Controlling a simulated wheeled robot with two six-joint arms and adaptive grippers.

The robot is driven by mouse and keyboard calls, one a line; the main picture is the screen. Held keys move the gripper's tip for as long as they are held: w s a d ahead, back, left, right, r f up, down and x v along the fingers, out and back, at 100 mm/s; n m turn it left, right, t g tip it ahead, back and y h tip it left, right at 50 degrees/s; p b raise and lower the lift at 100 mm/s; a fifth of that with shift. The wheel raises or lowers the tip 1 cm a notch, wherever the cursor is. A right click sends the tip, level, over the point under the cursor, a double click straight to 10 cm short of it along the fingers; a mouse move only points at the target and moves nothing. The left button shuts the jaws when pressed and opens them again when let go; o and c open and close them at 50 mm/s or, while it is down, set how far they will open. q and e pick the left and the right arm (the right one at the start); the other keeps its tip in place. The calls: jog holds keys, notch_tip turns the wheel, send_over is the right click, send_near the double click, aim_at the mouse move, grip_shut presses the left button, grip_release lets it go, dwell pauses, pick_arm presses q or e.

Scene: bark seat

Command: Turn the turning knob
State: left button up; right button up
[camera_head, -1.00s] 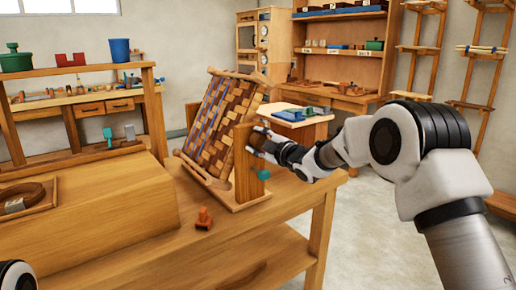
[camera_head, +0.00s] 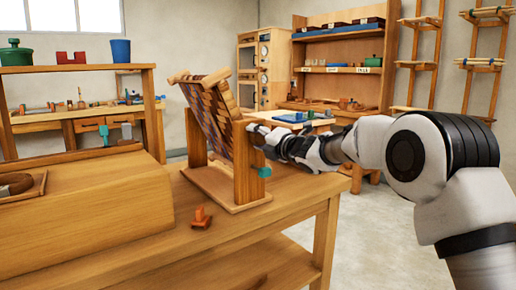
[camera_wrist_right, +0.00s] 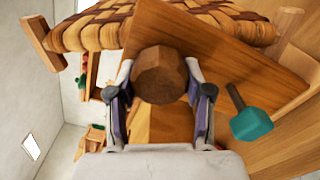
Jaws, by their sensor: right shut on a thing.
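The turning knob (camera_wrist_right: 160,75) is a brown, many-sided wooden knob on the side post (camera_head: 246,165) of a wooden stand. My right gripper (camera_head: 264,138) reaches it from the right. In the right wrist view its fingers (camera_wrist_right: 158,92) are closed against both sides of the knob. In the head view the gripper mostly hides the knob. My left gripper is out of view.
The stand is on a wooden workbench (camera_head: 290,200). A small orange-brown piece (camera_head: 201,217) lies in front of it. A raised wooden block (camera_head: 90,215) fills the left side. Shelves (camera_head: 340,70) stand behind, with open floor at right.

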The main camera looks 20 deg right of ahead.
jog(key=n+b, duration=0.1)
jog(key=n, duration=0.1)
jog(key=n+b, duration=0.4)
jog(key=shift+d+f+n, duration=0.1)
jog(key=shift+f+n, duration=0.2)
jog(key=shift+f, duration=0.1)
jog(key=n+b, duration=0.2)
jog(key=n, duration=0.1)
jog(key=shift+d+b, duration=0.1)
jog(key=shift+b, duration=0.25)
jog(key=shift+r+n+b, duration=0.2)
jog(key=shift+n+b, duration=0.6)
jog(key=shift+n, duration=0.9)
jog(key=o, duration=1.2)
jog(key=shift+w, duration=0.1)
jog(key=shift+c, duration=0.2)
